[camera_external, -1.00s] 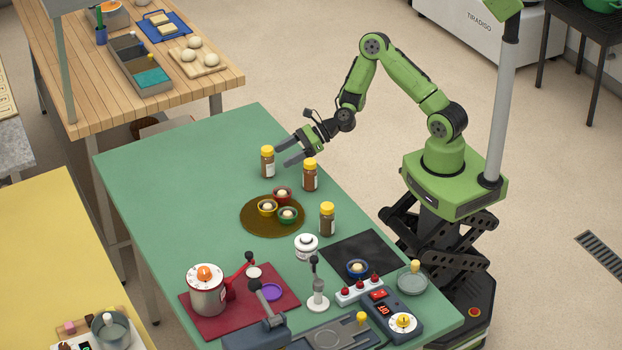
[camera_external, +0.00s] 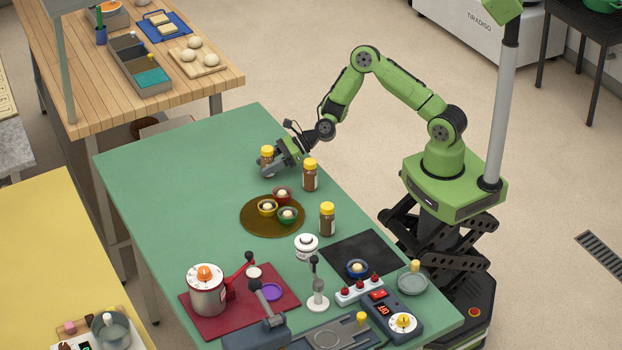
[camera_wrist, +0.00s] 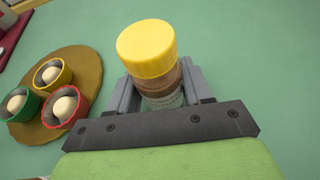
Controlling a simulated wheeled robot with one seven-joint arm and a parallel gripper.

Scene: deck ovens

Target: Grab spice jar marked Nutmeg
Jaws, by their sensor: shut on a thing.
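A spice jar with a yellow cap (camera_external: 267,152) stands at the far part of the green table. My gripper (camera_external: 268,170) is shut on this jar, with a finger on each side of its body. In the wrist view the same jar (camera_wrist: 149,58) shows a yellow cap, brown contents and a pale label partly hidden between the fingers (camera_wrist: 155,95); I cannot read the label. Two more yellow-capped jars stand on the table: one brown jar (camera_external: 310,175) just right of my gripper, and another (camera_external: 327,219) nearer the camera. Their names are not readable.
A round brown mat (camera_external: 250,222) with three small bowls lies near the jars. A white lidded pot (camera_external: 306,246), a black mat (camera_external: 375,246) and a red mat (camera_external: 195,318) with devices fill the near part. The table's far left (camera_external: 170,160) is clear.

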